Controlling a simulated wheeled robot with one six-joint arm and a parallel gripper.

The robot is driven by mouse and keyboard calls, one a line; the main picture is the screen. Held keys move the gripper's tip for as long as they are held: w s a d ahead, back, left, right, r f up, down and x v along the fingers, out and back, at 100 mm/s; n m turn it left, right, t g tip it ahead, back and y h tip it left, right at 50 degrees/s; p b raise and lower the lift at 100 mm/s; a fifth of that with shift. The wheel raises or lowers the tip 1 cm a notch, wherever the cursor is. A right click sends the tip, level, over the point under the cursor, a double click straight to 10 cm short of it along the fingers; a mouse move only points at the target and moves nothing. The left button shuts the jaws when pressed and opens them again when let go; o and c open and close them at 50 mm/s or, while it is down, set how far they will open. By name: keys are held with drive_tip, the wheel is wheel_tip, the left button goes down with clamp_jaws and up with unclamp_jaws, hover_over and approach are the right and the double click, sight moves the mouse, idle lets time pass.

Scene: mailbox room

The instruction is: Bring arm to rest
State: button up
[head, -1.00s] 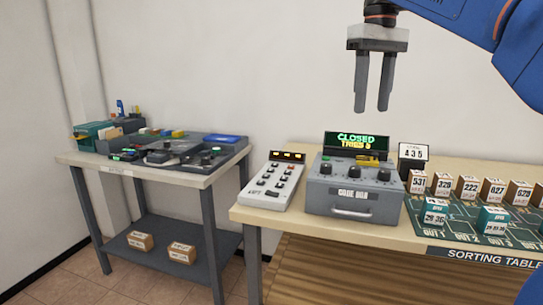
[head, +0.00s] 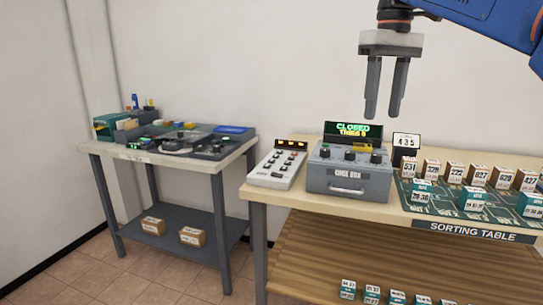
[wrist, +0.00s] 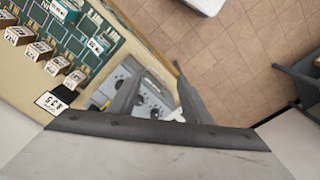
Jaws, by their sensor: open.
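My gripper (head: 385,88) is in the upper right of the head view, pointing down with its two fingers apart and nothing between them. It hangs in the air above and behind the grey code box (head: 347,180) on the sorting table (head: 400,212). The code box display (head: 353,133) shows green "CLOSED" and a yellow line below. In the wrist view the fingers (wrist: 160,100) spread over the code box (wrist: 150,100), partly covering it. My blue arm comes in from the upper right of the head view.
A white keypad device (head: 278,166) stands left of the code box, and a card reading 435 (head: 405,141) at its right. Several small numbered boxes (head: 454,172) stand on the green mat (head: 510,208). A side table (head: 235,157) with trays stands at left. The air around my gripper is clear.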

drive_tip(key=s+d+f+m+t, duration=0.1)
drive_tip(key=s+f, duration=0.6)
drive_tip(key=f, duration=0.5)
drive_tip(key=s+d+f+m+t, duration=0.1)
drive_tip(key=s+d+f+t, duration=0.1)
drive_tip(key=s+f, duration=0.5)
drive_tip(key=s+d+f+m+t, duration=0.1)
drive_tip(key=s+f, duration=0.5)
drive_tip(key=f, duration=1.3)
drive_tip(key=shift+s+d+m, duration=0.4)
drive_tip(key=shift+d+m, duration=0.1)
